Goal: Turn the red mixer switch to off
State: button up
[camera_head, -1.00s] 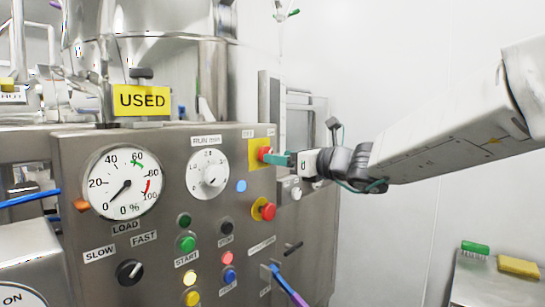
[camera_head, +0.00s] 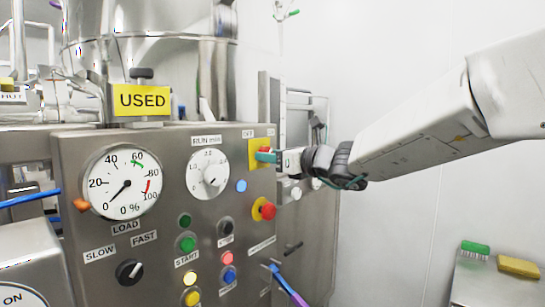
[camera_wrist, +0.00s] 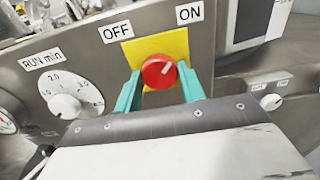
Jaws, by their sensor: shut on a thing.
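The red mixer switch (camera_wrist: 158,72) is a round knob on a yellow square plate (camera_wrist: 150,46). It also shows in the head view (camera_head: 265,149), at the upper right of the steel panel, partly covered by my gripper. In the wrist view its pale pointer mark leans up and right, toward the ON label (camera_wrist: 190,12). The OFF label (camera_wrist: 117,31) is at the upper left of the plate. My gripper (camera_wrist: 158,78) has its teal fingers on both sides of the knob and is shut on it. It also shows in the head view (camera_head: 266,156).
A red emergency-type button (camera_head: 265,210) on yellow sits below the switch. The RUN min dial (camera_head: 208,175), a load gauge (camera_head: 124,182) and several coloured buttons are to the left. A blue-purple handle (camera_head: 288,285) sticks out low. The white wall at right is clear.

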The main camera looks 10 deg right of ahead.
jog(key=shift+n, duration=8.8)
jog(key=shift+f, duration=0.1)
jog(key=o, duration=1)
jog(key=shift+c, duration=0.2)
jog(key=v, duration=0.8)
